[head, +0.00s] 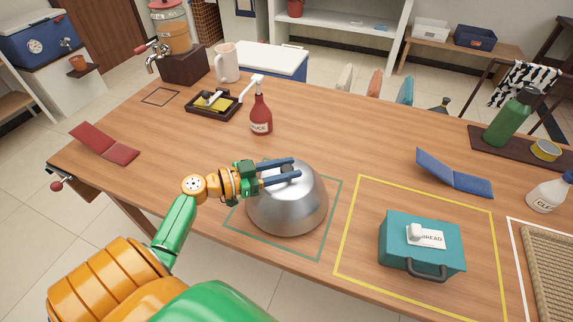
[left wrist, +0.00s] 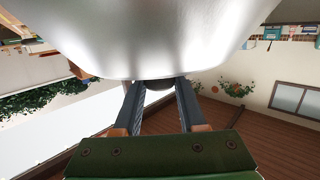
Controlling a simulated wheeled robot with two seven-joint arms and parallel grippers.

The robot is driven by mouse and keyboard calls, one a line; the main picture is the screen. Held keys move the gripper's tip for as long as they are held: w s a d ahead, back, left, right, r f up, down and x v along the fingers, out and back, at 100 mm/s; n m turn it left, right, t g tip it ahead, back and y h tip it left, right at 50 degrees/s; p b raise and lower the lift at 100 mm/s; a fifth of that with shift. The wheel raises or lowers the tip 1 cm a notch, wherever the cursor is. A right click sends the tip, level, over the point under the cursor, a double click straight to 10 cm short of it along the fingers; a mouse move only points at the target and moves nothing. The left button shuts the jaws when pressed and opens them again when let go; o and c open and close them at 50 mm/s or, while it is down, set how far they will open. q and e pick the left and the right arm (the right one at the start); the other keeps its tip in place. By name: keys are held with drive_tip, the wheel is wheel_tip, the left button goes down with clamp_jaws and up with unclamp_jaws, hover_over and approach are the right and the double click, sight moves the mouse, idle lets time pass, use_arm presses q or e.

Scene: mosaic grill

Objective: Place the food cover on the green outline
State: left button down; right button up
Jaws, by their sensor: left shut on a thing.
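The food cover (head: 288,208) is a shiny silver dome with a dark knob (left wrist: 160,84) on top. In the head view it appears over the green outline (head: 331,220), whose right and front edges show clear of the dome; part of the outline is hidden behind it. I cannot tell whether its rim touches the table. My left gripper (head: 286,172) reaches in from the left at the top of the dome and is shut on the knob. In the left wrist view the dome fills the top, with the knob between the fingers (left wrist: 160,98). My right gripper is not in view.
A yellow outline (head: 420,191) with a teal bread box (head: 420,247) lies just right of the green one. A red sauce bottle (head: 261,115) stands behind the cover. A red folded card (head: 104,145) and blue card (head: 454,174) lie farther off. The table's middle is clear.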

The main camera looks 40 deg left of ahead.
use_arm(q)
drive_tip(key=shift+f, duration=0.45)
drive_tip(key=shift+f+b, duration=0.3)
drive_tip(key=shift+b, duration=0.2)
drive_tip(key=shift+c, duration=2)
unclamp_jaws()
